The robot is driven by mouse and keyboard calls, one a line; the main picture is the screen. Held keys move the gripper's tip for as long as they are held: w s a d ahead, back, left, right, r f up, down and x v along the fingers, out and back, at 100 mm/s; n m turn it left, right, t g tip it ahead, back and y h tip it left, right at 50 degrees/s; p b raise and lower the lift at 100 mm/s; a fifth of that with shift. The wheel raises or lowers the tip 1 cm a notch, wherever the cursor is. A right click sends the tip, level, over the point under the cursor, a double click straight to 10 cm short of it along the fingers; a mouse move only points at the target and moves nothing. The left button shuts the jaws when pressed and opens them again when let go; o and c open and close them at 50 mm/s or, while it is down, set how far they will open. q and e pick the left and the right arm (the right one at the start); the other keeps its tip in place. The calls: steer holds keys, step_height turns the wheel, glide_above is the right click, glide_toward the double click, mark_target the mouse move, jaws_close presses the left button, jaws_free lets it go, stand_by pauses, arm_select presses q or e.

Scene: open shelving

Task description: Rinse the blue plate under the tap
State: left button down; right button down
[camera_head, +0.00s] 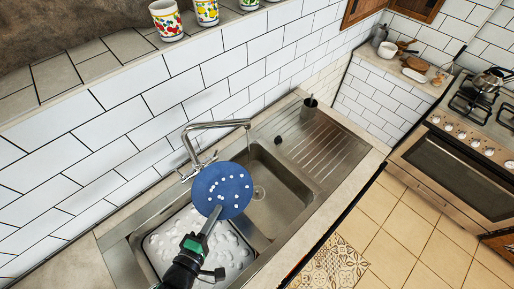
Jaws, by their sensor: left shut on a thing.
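The blue plate (230,184) has several white spots on its face. It is tilted above the sink, over the divider between the two basins. My left gripper (212,218) comes up from the bottom and is shut on the plate's near edge. The metal tap (190,141) arches from the wall side, with its spout end (247,124) up and to the right of the plate. My right gripper is not in view.
The left basin (160,250) holds white foam or foamy water. The right basin (285,200) looks empty, with a drain. A drainboard (325,145) with a dark cup (309,108) lies to the right. Patterned cups (166,20) stand on the ledge. A stove (460,150) is far right.

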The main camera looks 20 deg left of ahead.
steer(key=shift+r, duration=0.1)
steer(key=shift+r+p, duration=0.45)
steer(key=shift+p, duration=0.05)
stand_by(0.4)
stand_by(0.4)
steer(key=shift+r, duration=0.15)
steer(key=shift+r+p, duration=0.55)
steer(key=shift+p, duration=0.15)
stand_by(0.4)
